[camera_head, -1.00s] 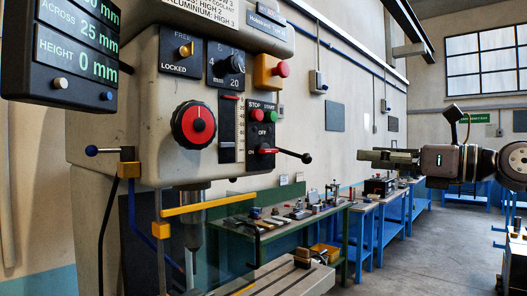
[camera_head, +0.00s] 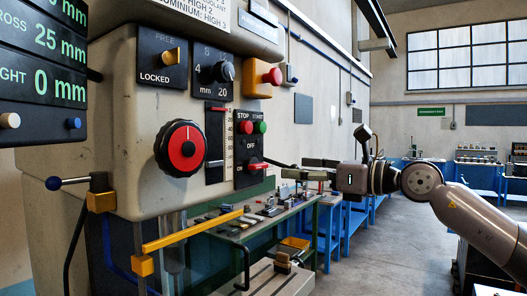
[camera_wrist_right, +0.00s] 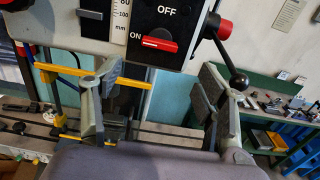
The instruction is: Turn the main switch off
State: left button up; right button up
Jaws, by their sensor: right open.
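The main switch (camera_head: 257,166) is a red handle on a black plate on the front of the machine, below the STOP and START buttons. In the wrist view the red handle (camera_wrist_right: 160,43) lies at the ON mark, with OFF printed above it. My right gripper (camera_head: 306,168) is to the right of the switch plate in the head view, apart from the switch. In the wrist view my right gripper (camera_wrist_right: 150,85) is open and empty, its fingers spread below and to either side of the handle. My left gripper is out of view.
A black-knobbed lever (camera_wrist_right: 238,80) sticks out right of the switch, close to my right finger. A yellow bar (camera_head: 192,230) and a red dial (camera_head: 181,148) are left of the switch. A green bench (camera_head: 235,232) with tools stands behind. Floor at right is clear.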

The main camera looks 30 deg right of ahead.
aim_at(262, 167)
jog(key=p+x, duration=0.6)
jog(key=x, duration=0.3)
jog(key=shift+r, duration=0.15)
jog(key=shift+w+a+p, duration=0.2)
jog(key=shift+w+p, duration=0.1)
jog(key=shift+p, duration=0.05)
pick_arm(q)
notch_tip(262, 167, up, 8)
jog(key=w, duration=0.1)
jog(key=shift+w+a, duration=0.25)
pick_arm(e)
jog(key=c, duration=1.1)
jog(key=shift+c, duration=0.2)
